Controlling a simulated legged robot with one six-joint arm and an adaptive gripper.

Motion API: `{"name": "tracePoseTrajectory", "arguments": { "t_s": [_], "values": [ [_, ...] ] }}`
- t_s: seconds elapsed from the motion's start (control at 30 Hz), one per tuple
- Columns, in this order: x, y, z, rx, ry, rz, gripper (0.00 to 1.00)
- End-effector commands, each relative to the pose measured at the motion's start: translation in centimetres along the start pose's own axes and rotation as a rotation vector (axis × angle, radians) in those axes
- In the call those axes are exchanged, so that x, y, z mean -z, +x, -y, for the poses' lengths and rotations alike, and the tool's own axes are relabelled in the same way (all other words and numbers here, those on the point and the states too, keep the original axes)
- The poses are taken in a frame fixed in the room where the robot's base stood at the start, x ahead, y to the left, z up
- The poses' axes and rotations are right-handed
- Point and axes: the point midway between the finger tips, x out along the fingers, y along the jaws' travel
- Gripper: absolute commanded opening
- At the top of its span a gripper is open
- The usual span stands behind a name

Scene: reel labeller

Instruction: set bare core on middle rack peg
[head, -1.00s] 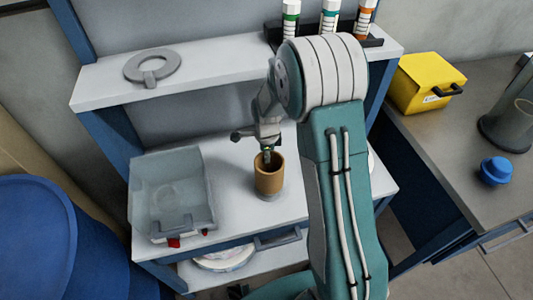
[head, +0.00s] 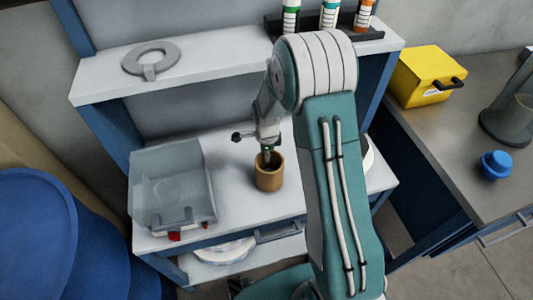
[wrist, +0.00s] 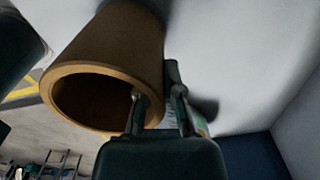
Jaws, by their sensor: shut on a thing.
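The bare core is a brown, open-ended tube (head: 269,178), upright over the white worktop (head: 231,200) of the blue bench. My gripper (head: 267,154) reaches down to its top rim from above. In the wrist view, the core (wrist: 100,45) fills the upper left with its open end facing the camera. My gripper (wrist: 158,98) is shut on the core's wall, one finger inside the bore and the other outside. I cannot tell whether the core's base touches the worktop. I cannot make out a rack peg.
A clear bin (head: 172,190) stands left of the core. A side counter at right has a yellow box (head: 425,75) and a blue knob-like object (head: 496,166). A blue drum (head: 40,235) stands at left.

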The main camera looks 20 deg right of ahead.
Motion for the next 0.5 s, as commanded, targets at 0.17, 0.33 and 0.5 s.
{"name": "tracePoseTrajectory", "arguments": {
  "t_s": [0.17, 0.33, 0.5],
  "values": [
    [0.00, -0.01, 0.01, 0.000, 0.000, 0.000, 0.00],
    [0.00, -0.02, 0.01, 0.001, 0.000, 0.000, 0.49],
    [0.00, -0.02, 0.01, 0.000, 0.000, 0.000, 0.49]
  ]
}}
